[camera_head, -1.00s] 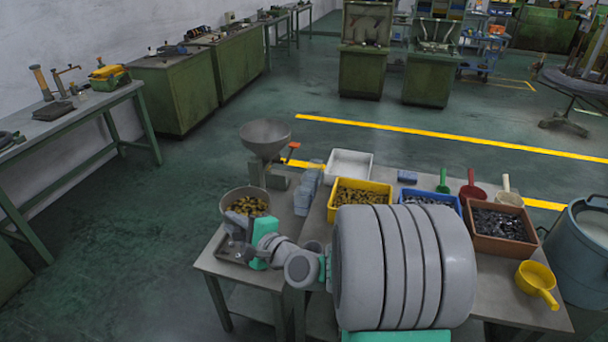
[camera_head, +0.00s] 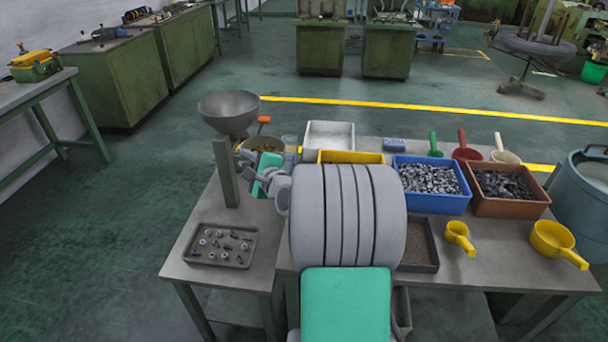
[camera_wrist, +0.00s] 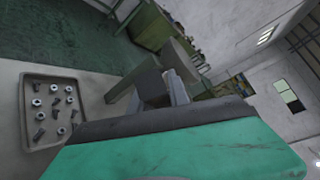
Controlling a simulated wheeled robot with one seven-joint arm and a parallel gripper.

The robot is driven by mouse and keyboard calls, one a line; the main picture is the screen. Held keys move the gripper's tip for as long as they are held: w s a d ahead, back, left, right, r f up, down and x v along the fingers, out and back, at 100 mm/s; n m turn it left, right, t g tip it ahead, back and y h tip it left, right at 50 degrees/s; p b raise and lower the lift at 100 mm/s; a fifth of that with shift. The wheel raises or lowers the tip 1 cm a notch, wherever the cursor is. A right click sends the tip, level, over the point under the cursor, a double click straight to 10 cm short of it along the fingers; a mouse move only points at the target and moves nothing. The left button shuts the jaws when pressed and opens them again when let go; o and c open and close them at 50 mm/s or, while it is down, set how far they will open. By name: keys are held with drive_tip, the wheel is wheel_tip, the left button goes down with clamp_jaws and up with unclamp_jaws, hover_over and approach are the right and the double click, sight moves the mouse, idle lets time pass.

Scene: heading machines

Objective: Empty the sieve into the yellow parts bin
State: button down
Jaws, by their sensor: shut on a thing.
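The sieve (camera_head: 246,152) is a round grey-brown bowl in the head view, behind my gripper, beside the post of the grey funnel; my gripper hides much of it, and I cannot make out its contents clearly. My gripper (camera_head: 266,170) is shut on the sieve, held left of the yellow bin. The yellow parts bin (camera_head: 350,157) stands at the back of the table; my grey arm link hides most of it and only its upper rim shows. In the wrist view the green gripper body fills the bottom and the sieve cannot be made out clearly.
The grey funnel (camera_head: 229,112) on its post (camera_head: 226,172) stands close to my gripper. A tray (camera_head: 252,245) of bolts and nuts lies at front left. A white tray (camera_head: 329,138), blue bin (camera_head: 433,205), brown bin (camera_head: 509,207) and yellow scoops (camera_head: 459,236) occupy the table.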

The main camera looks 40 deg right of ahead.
drive_tip(key=d+f+m+h+b, duration=0.1)
drive_tip(key=d+b, duration=0.1)
drive_tip(key=d, duration=0.1)
drive_tip(key=d+f+m+h+b, duration=0.1)
drive_tip(key=d+f+b, duration=0.1)
drive_tip(key=d, duration=0.2)
drive_tip(key=d+f+h+b, duration=0.1)
drive_tip(key=d, duration=0.3)
drive_tip(key=shift+s+f+m+g+h+b, duration=0.1)
drive_tip(key=shift+f+m+g+h+b, duration=0.2)
drive_tip(key=shift+f+m+g+b, duration=0.1)
drive_tip(key=s+d+r+m+p, duration=0.1)
drive_tip(key=s+d+m+p, duration=0.1)
drive_tip(key=d+m, duration=0.3)
drive_tip(key=s+d+r+m+t+h+p, duration=0.1)
drive_tip(key=s+d+r+m+p, duration=0.1)
drive_tip(key=d+m, duration=0.4)
drive_tip(key=s+d+r+m+h+p, duration=0.1)
drive_tip(key=s+d+m+p, duration=0.3)
drive_tip(key=d, duration=0.4)
drive_tip(key=shift+s+d+r+m+t, duration=0.3)
drive_tip(key=shift+s+m, duration=0.25)
drive_tip(key=shift+m, duration=0.65)
drive_tip(key=shift+f, duration=0.1)
